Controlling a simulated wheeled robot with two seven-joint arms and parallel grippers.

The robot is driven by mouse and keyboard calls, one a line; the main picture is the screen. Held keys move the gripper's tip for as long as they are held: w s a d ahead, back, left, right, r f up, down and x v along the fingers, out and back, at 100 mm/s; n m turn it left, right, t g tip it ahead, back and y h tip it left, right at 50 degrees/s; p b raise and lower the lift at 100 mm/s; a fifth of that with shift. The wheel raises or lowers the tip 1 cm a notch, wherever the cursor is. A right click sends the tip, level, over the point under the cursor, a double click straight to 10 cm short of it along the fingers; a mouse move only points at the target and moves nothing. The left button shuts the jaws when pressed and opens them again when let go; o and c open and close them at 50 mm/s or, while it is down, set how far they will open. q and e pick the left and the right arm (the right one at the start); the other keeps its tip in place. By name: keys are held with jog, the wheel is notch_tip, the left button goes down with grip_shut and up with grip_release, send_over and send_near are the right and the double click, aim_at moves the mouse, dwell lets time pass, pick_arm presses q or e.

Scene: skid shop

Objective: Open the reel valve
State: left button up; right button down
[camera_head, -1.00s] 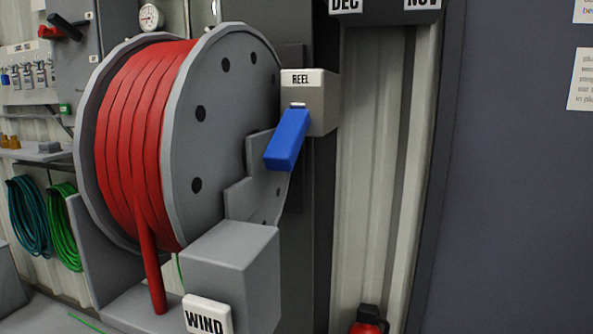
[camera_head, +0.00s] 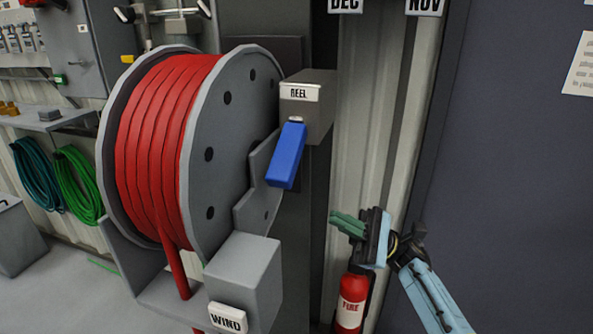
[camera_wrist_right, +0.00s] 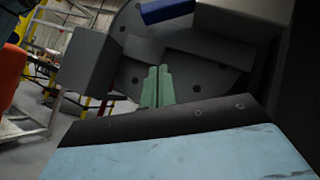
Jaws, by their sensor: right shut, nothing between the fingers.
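The reel valve is a grey box (camera_head: 318,112) labelled REEL, with a blue lever handle (camera_head: 287,156) hanging downward and slightly left from its front. The blue handle also shows at the top of the right wrist view (camera_wrist_right: 166,11), partly cut off. My right gripper (camera_head: 337,225) is right of and below the handle, apart from it, in front of the fire extinguisher. Its green fingers are together and empty; they show in the right wrist view (camera_wrist_right: 157,86) pointing toward the reel's grey side. My left gripper is in neither view.
A large reel (camera_head: 220,145) of red hose stands left of the valve. A grey box (camera_head: 243,280) marked WIND sits below it. A red fire extinguisher (camera_head: 352,302) is under my right gripper. A ribbed wall panel (camera_head: 365,120) is behind.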

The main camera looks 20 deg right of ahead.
aim_at(289, 150)
jog(key=shift+s+r+n+g, duration=0.15)
jog(key=shift+n+g, duration=0.35)
jog(key=shift+a+r, duration=0.1)
jog(key=shift+a, duration=0.05)
jog(key=s+d+r+p+x, duration=0.1)
jog(key=p+x, duration=0.7)
jog(key=x, duration=0.4)
jog(key=shift+s+a+r, duration=0.2)
jog(key=shift+s+r, duration=0.2)
jog(key=shift+r, duration=0.1)
